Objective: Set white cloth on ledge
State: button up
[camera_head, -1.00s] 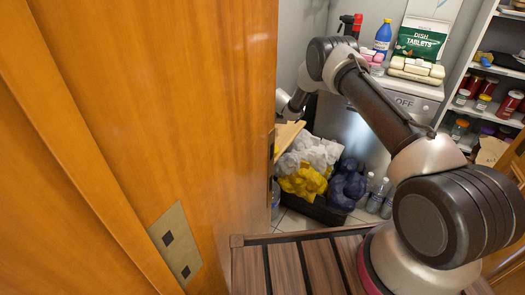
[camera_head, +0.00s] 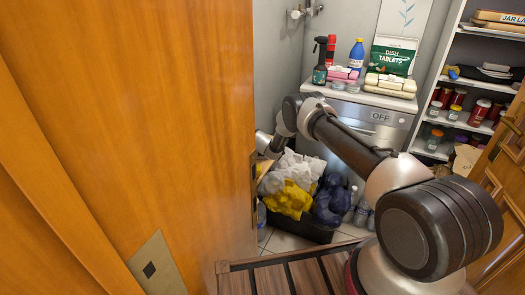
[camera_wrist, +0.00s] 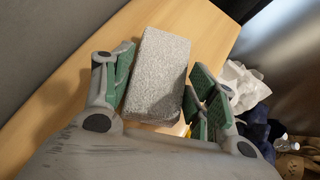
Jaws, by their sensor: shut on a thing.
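In the wrist view, a pale grey-white speckled block (camera_wrist: 160,85), which looks like a folded cloth, sits between the green pads of my gripper (camera_wrist: 163,62). My gripper is shut on it. Behind and below it runs a light wooden ledge (camera_wrist: 212,25) along a grey wall. I cannot tell whether the block touches the ledge. In the head view my arm reaches left past the orange wooden panel, and the gripper and block are hidden there. A small piece of the ledge may show beside that panel's edge.
A dark bin (camera_head: 305,229) holds crumpled white (camera_head: 300,165), yellow (camera_head: 288,200) and dark blue (camera_head: 331,200) bags below the arm. A white-topped appliance (camera_head: 365,97) carries bottles and packages. The orange wooden panel (camera_head: 130,110) fills the left. Stocked shelves (camera_head: 470,75) stand right.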

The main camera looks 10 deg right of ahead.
jog(key=shift+f, duration=0.1)
jog(key=o, duration=1)
